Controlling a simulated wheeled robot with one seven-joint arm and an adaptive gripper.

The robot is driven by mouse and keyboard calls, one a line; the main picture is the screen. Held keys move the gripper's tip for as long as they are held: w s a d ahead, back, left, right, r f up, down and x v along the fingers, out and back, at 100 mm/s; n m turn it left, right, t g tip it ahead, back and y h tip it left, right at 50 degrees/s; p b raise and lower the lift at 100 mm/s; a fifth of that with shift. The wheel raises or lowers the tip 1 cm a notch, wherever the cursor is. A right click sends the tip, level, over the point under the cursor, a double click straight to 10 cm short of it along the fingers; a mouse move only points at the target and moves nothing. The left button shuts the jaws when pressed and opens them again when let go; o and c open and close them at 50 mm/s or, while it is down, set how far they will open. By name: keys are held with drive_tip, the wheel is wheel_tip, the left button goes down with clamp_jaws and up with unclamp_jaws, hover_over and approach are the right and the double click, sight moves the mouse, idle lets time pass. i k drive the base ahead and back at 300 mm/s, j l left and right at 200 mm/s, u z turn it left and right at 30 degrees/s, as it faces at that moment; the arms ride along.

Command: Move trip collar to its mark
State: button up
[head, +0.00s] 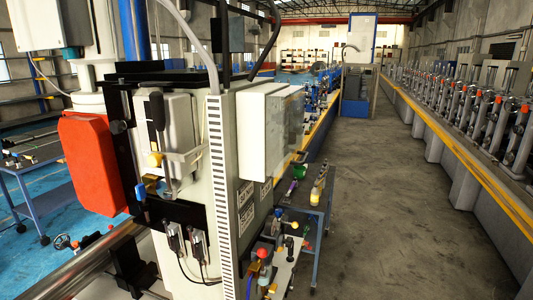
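I cannot pick out the trip collar or its mark with certainty in the head view. A pale machine cabinet (238,150) fills the left and middle. On its near face are a small yellow part (155,160), a blue part (141,193) and a dark handle (157,110); I cannot tell whether any of these is the collar. A shiny tube (85,272) runs along the lower left. My gripper is not visible in this view.
A red-orange box (92,163) juts from the cabinet's left side. A small cart (308,205) carrying tools stands right of the cabinet. A grey floor aisle (385,200) is open. A long line of roller stands (490,125) borders it on the right.

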sight(132, 123)
drive_tip(key=u, duration=1.3)
